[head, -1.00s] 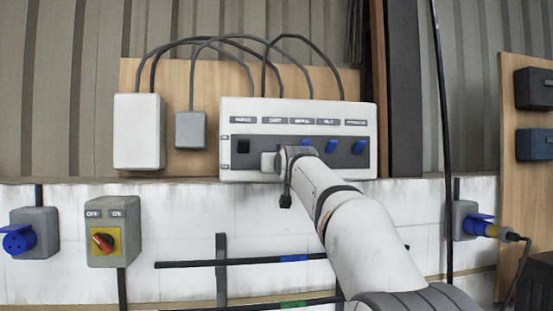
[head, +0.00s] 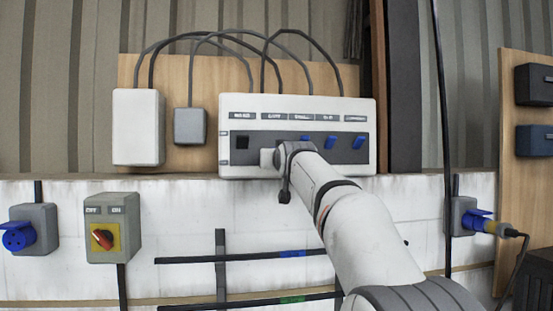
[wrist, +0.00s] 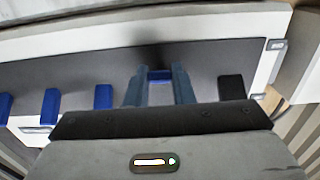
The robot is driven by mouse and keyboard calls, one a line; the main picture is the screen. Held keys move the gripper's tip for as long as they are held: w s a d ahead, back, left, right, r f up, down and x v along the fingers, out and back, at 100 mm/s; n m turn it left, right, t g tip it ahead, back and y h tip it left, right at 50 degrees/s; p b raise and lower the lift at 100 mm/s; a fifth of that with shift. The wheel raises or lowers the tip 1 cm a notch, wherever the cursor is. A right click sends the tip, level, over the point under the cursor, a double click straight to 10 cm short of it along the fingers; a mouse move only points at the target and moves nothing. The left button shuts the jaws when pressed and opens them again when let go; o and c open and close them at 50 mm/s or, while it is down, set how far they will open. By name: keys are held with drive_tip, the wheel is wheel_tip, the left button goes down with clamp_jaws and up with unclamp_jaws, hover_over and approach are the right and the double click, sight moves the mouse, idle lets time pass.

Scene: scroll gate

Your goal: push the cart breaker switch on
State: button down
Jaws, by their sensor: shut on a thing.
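The white breaker panel (head: 228,160) has a row of switches on a dark strip under small labels. The second label from the left in the head view seems to read CART. My gripper (head: 276,158) is at the strip below that label and hides the switch there. In the wrist view my gripper (wrist: 159,82) is shut on a blue switch, the cart breaker switch (wrist: 159,74), whose top shows between the fingers. How far it is tilted is hard to tell.
A black switch (wrist: 231,88) is beside the gripper in the wrist view, right of it. Several blue switches, one here (wrist: 103,97), are on the other side. A red rotary switch (head: 103,238) and a blue socket (head: 18,237) are on the wall below left.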

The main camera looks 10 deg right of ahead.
drive_tip(key=shift+s+r+g+p, duration=0.1)
drive_tip(key=shift+r+g+p, duration=0.45)
drive_tip(key=shift+g+p, duration=1)
drive_tip(key=shift+s+r+g+p, duration=0.1)
drive_tip(key=shift+r+g+p, duration=0.55)
drive_tip(key=shift+p, duration=1.7)
drive_tip(key=shift+s+r+g+p, duration=0.1)
drive_tip(key=shift+r+g+p, duration=0.35)
drive_tip(key=shift+g+p, duration=1.15)
drive_tip(key=shift+r+p, duration=0.2)
drive_tip(key=shift+p, duration=0.15)
drive_tip(key=c, duration=1.2)
unclamp_jaws()
drive_tip(key=shift+c, duration=0.2)
drive_tip(key=v, duration=0.7)
drive_tip(key=shift+s+r, duration=0.2)
drive_tip(key=shift+r, duration=0.1)
